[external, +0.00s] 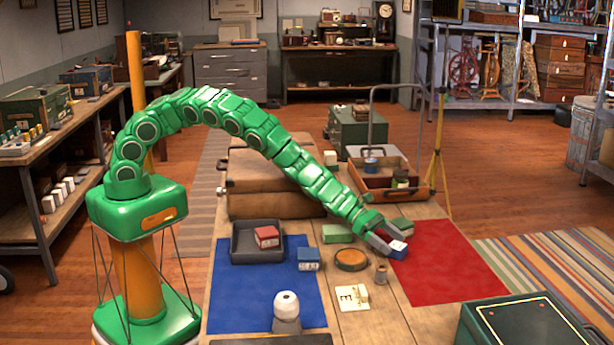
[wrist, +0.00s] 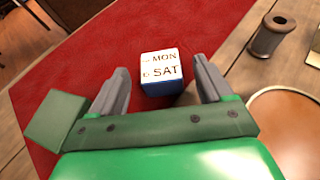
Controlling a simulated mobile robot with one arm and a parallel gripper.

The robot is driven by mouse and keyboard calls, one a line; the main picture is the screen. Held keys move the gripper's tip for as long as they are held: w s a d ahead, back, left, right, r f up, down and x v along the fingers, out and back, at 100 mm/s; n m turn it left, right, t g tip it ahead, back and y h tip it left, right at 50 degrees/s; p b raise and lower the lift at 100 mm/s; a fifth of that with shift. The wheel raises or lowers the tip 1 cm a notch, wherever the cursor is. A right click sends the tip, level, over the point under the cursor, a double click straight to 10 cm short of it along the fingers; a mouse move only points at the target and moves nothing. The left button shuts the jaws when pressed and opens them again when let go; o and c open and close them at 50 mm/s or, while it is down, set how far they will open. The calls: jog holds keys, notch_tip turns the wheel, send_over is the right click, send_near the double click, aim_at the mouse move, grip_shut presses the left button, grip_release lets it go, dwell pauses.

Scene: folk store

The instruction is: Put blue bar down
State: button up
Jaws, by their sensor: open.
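The blue bar (external: 399,252) has a white label face and stands at the left edge of the red mat (external: 450,262). In the wrist view, the bar (wrist: 161,72) shows "MON" and "SAT" lettering, with red mat around it. My gripper (external: 388,245) is open, with one finger on each side of the bar. Small gaps show between the bar and both fingers in the wrist view. The bar's underside is hidden, so its contact with the mat cannot be seen directly.
A green block (wrist: 55,117) lies close left of my gripper in the wrist view. A grey tray (external: 240,256) holds a red block (external: 266,237). The red mat's right part is clear.

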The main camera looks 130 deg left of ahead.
notch_tip(320, 180, up, 7)
dwell(0.6)
